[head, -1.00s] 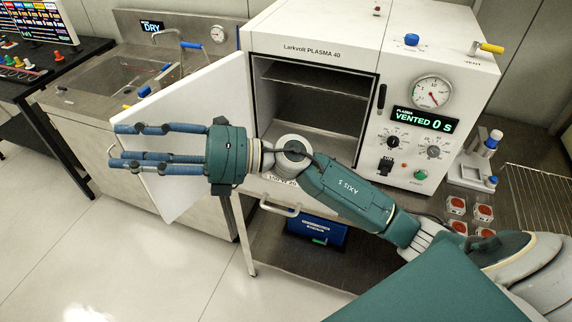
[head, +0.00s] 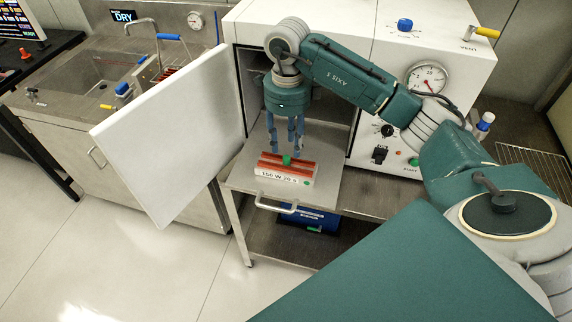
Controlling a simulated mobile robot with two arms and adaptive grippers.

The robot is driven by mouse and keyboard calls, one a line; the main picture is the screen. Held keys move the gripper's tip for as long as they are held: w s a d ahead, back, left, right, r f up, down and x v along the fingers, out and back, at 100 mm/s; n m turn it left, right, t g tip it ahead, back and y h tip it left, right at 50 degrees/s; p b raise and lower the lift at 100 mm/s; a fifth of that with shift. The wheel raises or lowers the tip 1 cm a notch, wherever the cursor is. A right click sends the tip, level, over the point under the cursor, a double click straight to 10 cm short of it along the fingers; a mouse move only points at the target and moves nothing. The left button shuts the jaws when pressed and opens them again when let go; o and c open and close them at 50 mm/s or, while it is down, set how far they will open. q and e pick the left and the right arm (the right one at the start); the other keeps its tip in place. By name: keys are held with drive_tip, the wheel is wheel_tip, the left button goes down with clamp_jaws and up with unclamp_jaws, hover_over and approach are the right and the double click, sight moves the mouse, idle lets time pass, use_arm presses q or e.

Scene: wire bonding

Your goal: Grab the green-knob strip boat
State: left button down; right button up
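The strip boat (head: 285,172) is a low block with reddish-brown strips, a green knob (head: 287,160) on top and a white front label reading "150 W 20 s". It sits on the metal shelf in front of the plasma chamber. My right gripper (head: 285,148) points straight down over the boat, its blue-grey fingers spread and their tips close to the knob. I cannot tell whether any finger touches the boat. My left gripper is not in view.
The white plasma cleaner (head: 300,22) stands behind the boat, partly hidden by my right arm. Its white door (head: 175,135) hangs open at the left. The metal shelf (head: 325,192) has free room right of the boat. A sink bench (head: 75,75) stands farther left.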

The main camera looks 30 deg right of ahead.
sight(286, 157)
drive_tip(key=f+p, duration=0.1)
drive_tip(key=f, duration=0.2)
drive_tip(key=f+p, duration=0.1)
drive_tip(key=f, duration=0.1)
drive_tip(key=shift+w+f+p, duration=0.3)
drive_tip(key=shift+w+p, duration=0.05)
drive_tip(key=shift+d+f, duration=0.1)
drive_tip(key=shift+f, duration=0.15)
clamp_jaws()
drive_tip(key=shift+r, duration=0.1)
